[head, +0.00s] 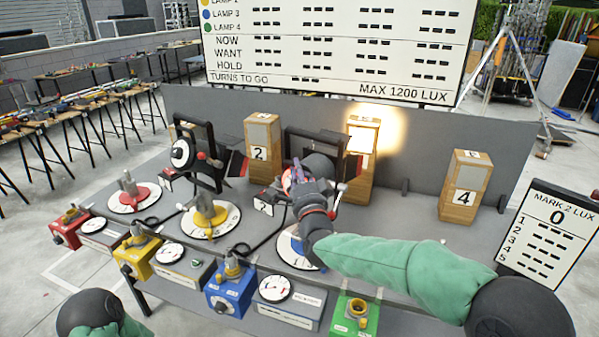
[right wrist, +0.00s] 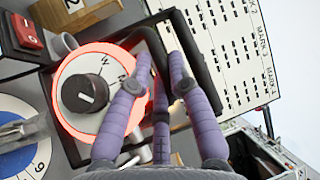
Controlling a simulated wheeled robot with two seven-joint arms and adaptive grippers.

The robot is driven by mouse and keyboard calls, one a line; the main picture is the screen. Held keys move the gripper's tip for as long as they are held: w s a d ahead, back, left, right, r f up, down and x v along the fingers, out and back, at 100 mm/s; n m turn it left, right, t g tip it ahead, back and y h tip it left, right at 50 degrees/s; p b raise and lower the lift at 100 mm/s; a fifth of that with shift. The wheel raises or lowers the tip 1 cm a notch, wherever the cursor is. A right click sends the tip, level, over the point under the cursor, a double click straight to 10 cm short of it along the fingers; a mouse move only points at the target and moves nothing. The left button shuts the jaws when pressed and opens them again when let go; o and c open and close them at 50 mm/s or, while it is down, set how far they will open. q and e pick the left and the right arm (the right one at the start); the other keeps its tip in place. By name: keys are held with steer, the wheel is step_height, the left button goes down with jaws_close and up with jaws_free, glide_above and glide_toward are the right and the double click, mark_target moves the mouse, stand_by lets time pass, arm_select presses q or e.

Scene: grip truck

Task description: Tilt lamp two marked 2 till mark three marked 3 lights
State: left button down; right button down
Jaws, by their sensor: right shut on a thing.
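Lamp two (head: 305,143), a black lamp in a frame, stands on the bench behind a small plate marked 2 (head: 263,205). My right gripper (head: 312,185) is at its near side, partly hiding it. In the right wrist view, the gripper's purple fingers (right wrist: 160,75) are closed at the lamp's black frame (right wrist: 198,55), beside a dial with a black knob and glowing red ring (right wrist: 88,92). Mark three (head: 358,188), a wooden block, stands behind to the right, its upper part brightly lit and its number washed out. My left gripper is out of view.
Mark 2 (head: 261,180) and mark 4 (head: 466,198) stand along the back panel (head: 415,160). Another lamp (head: 196,155) stands left. Coloured turntables and control boxes, including a blue box (head: 228,295), line the bench front. A MARK 2 LUX board (head: 548,235) reads 0.

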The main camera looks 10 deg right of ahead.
steer(key=shift+f, duration=0.35)
steer(key=c, duration=1.4)
jaws_free()
steer(key=shift+w+d, duration=0.1)
steer(key=shift+r, duration=0.1)
steer(key=v, duration=1.2)
